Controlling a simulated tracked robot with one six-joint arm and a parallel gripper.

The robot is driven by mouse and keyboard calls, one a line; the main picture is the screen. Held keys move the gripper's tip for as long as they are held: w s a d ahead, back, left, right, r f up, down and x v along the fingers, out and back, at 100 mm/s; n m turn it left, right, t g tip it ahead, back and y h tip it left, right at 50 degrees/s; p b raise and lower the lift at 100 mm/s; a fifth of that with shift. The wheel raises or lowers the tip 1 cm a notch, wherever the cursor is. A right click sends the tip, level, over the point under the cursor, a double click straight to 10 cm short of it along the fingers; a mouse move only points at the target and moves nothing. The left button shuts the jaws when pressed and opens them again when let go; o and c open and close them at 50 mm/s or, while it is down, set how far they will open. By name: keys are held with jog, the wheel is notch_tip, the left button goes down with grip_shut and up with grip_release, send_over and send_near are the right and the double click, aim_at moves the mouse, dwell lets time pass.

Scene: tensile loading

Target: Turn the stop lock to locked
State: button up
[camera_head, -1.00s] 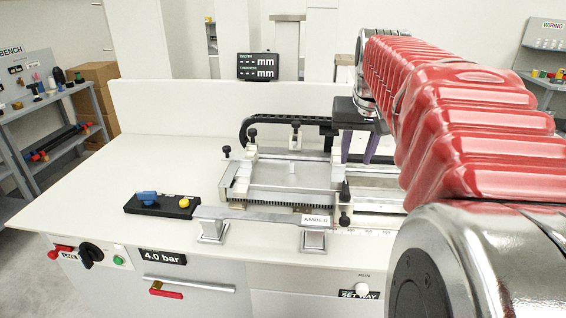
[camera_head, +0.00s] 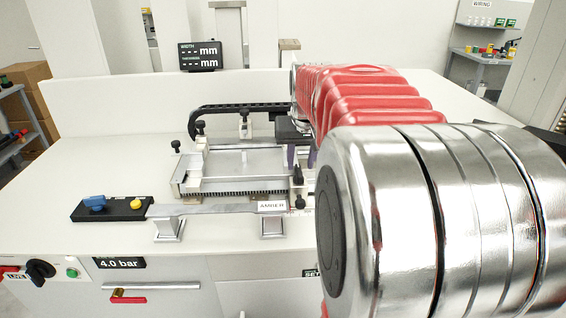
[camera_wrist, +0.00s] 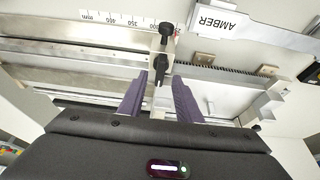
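A black lever-shaped knob (camera_wrist: 161,70) sits on a pale metal stop block (camera_wrist: 157,104) that spans the ruled rail in the wrist view; I take it for the stop lock. It also shows in the head view (camera_head: 298,175). A round black knob (camera_wrist: 167,28) sits at the block's end by the scale. My gripper (camera_wrist: 160,76) is open, its two purple fingers apart on either side of the block, with the lever between and just beyond the tips. In the head view its purple fingers (camera_head: 301,157) are partly hidden behind my arm. I see no contact and cannot read a lock marking.
A bar labelled AMBER (camera_head: 215,208) lies across two supports at the bench front. A black box with blue and yellow parts (camera_head: 110,208) is left of it. A toothed rack (camera_wrist: 230,68) runs along the rail. The bench's left side is clear.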

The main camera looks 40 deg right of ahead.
aim_at(300, 171)
jog(key=shift+x, duration=2)
